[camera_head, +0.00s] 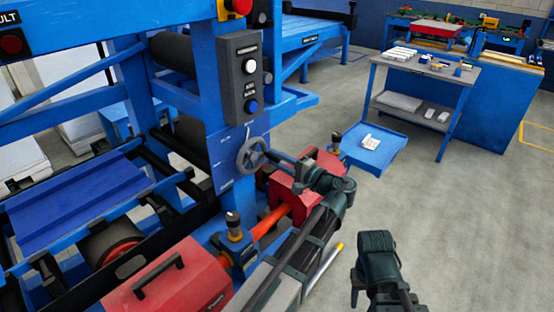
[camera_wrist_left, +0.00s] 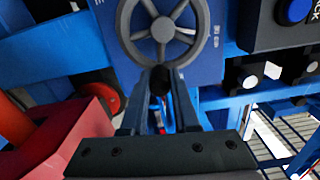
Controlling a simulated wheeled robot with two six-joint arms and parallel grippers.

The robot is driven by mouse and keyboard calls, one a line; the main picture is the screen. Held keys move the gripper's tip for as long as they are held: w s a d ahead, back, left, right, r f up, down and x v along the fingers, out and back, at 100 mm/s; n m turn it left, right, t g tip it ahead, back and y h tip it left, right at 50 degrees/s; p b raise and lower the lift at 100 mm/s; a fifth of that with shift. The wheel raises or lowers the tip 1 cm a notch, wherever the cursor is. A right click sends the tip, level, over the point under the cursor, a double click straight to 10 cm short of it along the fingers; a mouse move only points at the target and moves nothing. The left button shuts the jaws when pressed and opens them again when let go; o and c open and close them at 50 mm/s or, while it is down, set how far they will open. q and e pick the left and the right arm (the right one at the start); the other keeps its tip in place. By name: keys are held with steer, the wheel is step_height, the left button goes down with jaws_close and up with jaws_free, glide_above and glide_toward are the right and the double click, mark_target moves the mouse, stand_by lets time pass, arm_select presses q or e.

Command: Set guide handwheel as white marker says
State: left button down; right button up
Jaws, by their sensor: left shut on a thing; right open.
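The grey spoked guide handwheel (camera_head: 249,161) is mounted on the blue upright of the machine. In the left wrist view the handwheel (camera_wrist_left: 123,28) faces me, with its lower rim just above my fingers. My left gripper (camera_head: 272,157) reaches it from the right. In the wrist view my left gripper (camera_wrist_left: 160,88) is shut on a dark round knob (camera_wrist_left: 162,80) at the wheel's lower rim. Small white marks (camera_head: 226,186) show on the blue plate near the wheel, too small to read. My right gripper (camera_head: 376,245) is open and empty, low over the floor, away from the machine.
A dark control box (camera_head: 240,78) with white and blue buttons hangs above the handwheel. Red housings (camera_head: 180,282) and blue frame beams crowd the wheel below and left. A blue tray (camera_head: 372,158) and a workbench (camera_head: 430,66) stand to the right.

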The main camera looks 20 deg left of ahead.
stand_by(0.3)
arm_select(q)
steer(key=c, duration=0.7)
jaws_free()
